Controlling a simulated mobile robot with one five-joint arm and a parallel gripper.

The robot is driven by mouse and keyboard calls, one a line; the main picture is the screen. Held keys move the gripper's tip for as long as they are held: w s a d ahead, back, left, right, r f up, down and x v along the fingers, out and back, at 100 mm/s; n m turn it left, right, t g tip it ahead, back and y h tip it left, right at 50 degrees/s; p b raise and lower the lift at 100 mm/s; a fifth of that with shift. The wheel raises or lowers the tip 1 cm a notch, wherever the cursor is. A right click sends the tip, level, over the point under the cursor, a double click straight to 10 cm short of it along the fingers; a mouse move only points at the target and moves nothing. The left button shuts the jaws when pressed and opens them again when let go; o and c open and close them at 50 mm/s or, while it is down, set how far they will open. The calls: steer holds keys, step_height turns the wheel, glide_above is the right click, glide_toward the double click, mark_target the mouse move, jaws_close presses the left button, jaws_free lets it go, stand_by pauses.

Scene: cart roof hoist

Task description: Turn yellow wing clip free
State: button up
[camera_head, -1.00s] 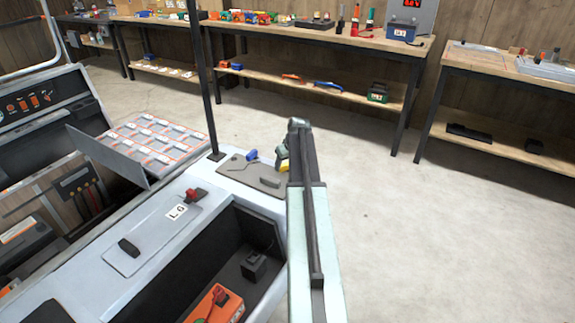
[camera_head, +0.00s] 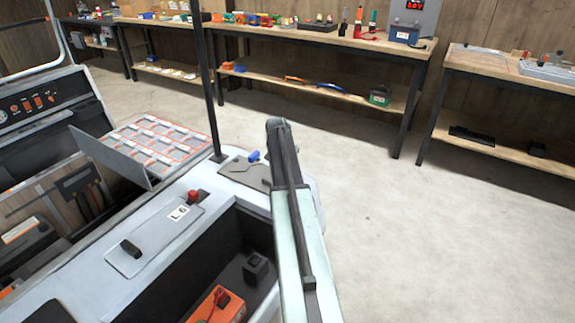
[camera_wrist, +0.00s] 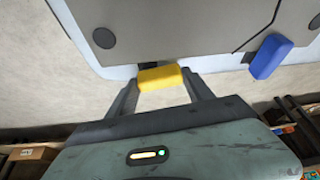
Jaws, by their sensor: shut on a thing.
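The yellow wing clip (camera_wrist: 160,78) lies between the two fingers of my gripper (camera_wrist: 160,88) in the wrist view, at the edge of the grey plate (camera_wrist: 175,28). My gripper is shut on it. Whether the clip is still fastened to the plate cannot be told. In the head view my arm hides the yellow clip and the gripper tips. A blue wing clip (camera_wrist: 270,57) sits to the right on the plate's edge, apart from my fingers. It also shows in the head view (camera_head: 253,156), beside the upright dark post.
In the head view, an open bin holding an orange box (camera_head: 217,304) and a black block (camera_head: 255,268) lies left of my arm. A lid (camera_head: 155,238) with a red knob (camera_head: 193,196) is beside it. Loaded benches stand behind. The floor (camera_head: 375,235) at right is clear.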

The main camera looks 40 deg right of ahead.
steer(key=shift+d+m+g, duration=0.25)
steer(key=shift+m+g, duration=0.05)
steer(key=shift+m, duration=0.4)
steer(key=o, duration=1.4)
steer(key=shift+c, duration=0.2)
steer(key=p+v, duration=0.7)
steer(key=shift+a+r, duration=0.25)
steer(key=shift+r, duration=0.1)
